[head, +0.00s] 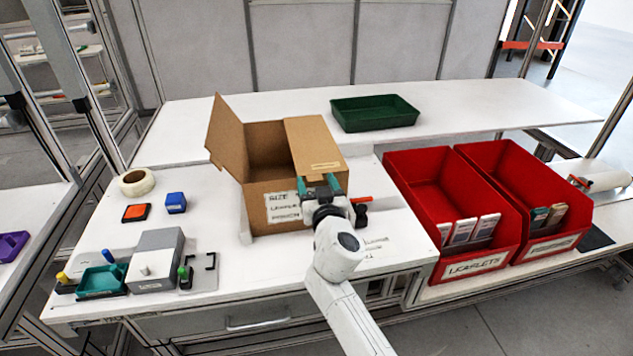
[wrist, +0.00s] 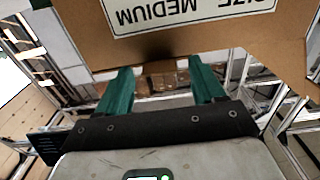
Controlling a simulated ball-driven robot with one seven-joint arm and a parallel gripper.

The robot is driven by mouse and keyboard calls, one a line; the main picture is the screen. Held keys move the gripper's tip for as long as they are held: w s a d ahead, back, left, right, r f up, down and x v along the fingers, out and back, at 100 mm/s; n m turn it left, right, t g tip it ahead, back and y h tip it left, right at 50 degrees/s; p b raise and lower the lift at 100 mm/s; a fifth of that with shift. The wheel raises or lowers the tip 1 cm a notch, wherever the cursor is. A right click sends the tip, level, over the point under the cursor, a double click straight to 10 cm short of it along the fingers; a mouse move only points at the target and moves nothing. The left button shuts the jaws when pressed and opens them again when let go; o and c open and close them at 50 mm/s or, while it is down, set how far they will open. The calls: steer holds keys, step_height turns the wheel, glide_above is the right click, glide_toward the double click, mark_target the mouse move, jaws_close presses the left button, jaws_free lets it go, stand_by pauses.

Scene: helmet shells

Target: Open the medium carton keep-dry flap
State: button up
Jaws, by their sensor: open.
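The medium carton (head: 257,184) stands open on the white bench, its front label reading SIZE. In the wrist view its brown face (wrist: 225,48) bears an upside-down SIZE MEDIUM label (wrist: 185,12). One flap (head: 227,136) stands up and outward at the left. Another flap (head: 314,143), with a small label near its front edge, lies over the right part of the opening. My gripper (head: 319,181) is at the carton's front right, near that flap's front edge. Its green fingers (wrist: 165,84) are apart with nothing held between them; contact with the carton cannot be told.
Two red bins (head: 427,177) (head: 497,159) stand right of the carton. A green tray (head: 375,116) sits behind it. Tape (head: 136,182), a blue block (head: 176,203), an orange pad (head: 136,212) and a grey fixture (head: 155,262) lie left. Bench front is partly clear.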

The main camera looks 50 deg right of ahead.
steer(key=shift+w+d, duration=0.15)
jaws_close()
stand_by(0.6)
